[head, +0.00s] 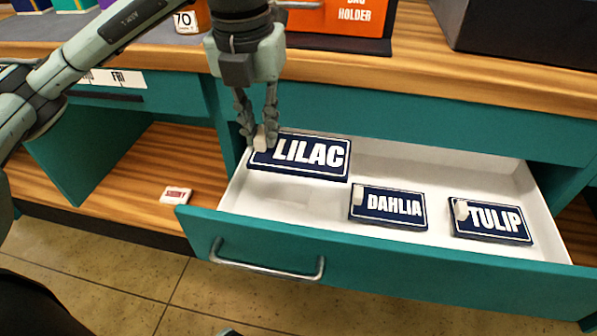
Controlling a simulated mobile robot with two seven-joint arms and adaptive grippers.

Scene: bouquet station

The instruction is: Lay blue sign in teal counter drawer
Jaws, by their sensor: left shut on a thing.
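The open teal counter drawer (390,262) has a white inside and a metal handle. A blue sign reading LILAC (318,173) is at the drawer's back left corner. My left gripper (265,140) points down and is shut on the light tab at the LILAC sign's left end. I cannot tell whether the sign touches the drawer floor. Two more blue signs, DAHLIA (388,222) and TULIP (508,234), lie in the drawer, in the middle and at the right. My right gripper is not in view.
The wooden counter top (440,77) runs above the drawer. An orange holder (345,15) and a dark box (525,30) stand on it. A small white and red item (175,195) lies on the lower wooden shelf at the left. The drawer's front left floor is clear.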

